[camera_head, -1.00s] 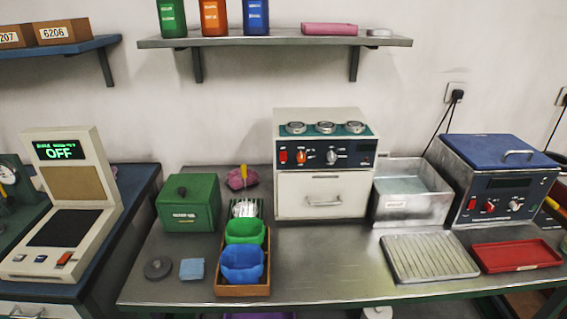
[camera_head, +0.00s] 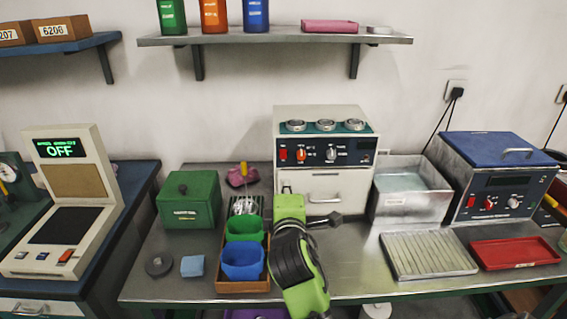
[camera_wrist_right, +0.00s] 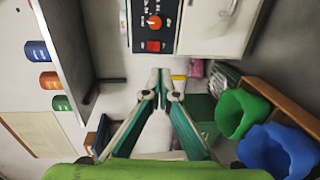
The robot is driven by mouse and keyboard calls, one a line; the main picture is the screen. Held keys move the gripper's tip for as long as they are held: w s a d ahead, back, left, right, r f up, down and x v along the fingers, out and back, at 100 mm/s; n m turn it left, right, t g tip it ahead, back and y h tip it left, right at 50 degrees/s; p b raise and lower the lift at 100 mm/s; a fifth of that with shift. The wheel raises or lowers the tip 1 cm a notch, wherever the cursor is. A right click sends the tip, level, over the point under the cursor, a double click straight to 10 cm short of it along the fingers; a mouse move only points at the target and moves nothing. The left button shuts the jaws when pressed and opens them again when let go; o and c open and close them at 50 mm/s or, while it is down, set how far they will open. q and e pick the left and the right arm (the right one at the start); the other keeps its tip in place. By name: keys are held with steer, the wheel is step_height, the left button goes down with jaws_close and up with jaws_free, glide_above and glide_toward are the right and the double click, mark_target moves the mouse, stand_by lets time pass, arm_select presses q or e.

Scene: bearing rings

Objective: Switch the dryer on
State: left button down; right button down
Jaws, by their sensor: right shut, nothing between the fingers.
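The white machine (camera_head: 325,185) with a drawer stands at the back middle, rings on its top. Its dark panel has a red switch (camera_head: 283,154), an orange knob (camera_head: 301,155) and a pale knob. The red switch (camera_wrist_right: 153,46) and orange knob (camera_wrist_right: 155,22) also show in the right wrist view. I cannot read which machine is the dryer. My right gripper (camera_wrist_right: 160,72) is shut and empty, apart from the switch in the wrist picture. In the head view its tips (camera_head: 286,187) show small before the drawer front, below the switch; my green wrist hides part of the bench. My left gripper is out of view.
A blue-lidded machine (camera_head: 496,180) with a red switch stands right, beside a metal tank (camera_head: 408,205). Green (camera_head: 244,229) and blue (camera_head: 243,261) bins sit left of my arm. A green box (camera_head: 188,202) stands further left. A shelf (camera_head: 275,40) overhangs behind.

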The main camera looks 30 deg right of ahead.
mark_target(284, 158)
steer(key=shift+d+r, duration=0.1)
steer(key=shift+r, duration=0.05)
steer(key=p+x, duration=0.2)
steer(key=x, duration=1.2)
steer(key=shift+w+d+f+b, duration=0.1)
steer(key=shift+f+b, duration=0.4)
steer(key=shift+b, duration=0.65)
steer(key=shift+w+r+h, duration=0.1)
steer(key=shift+r+h, duration=0.2)
steer(key=shift+r, duration=0.05)
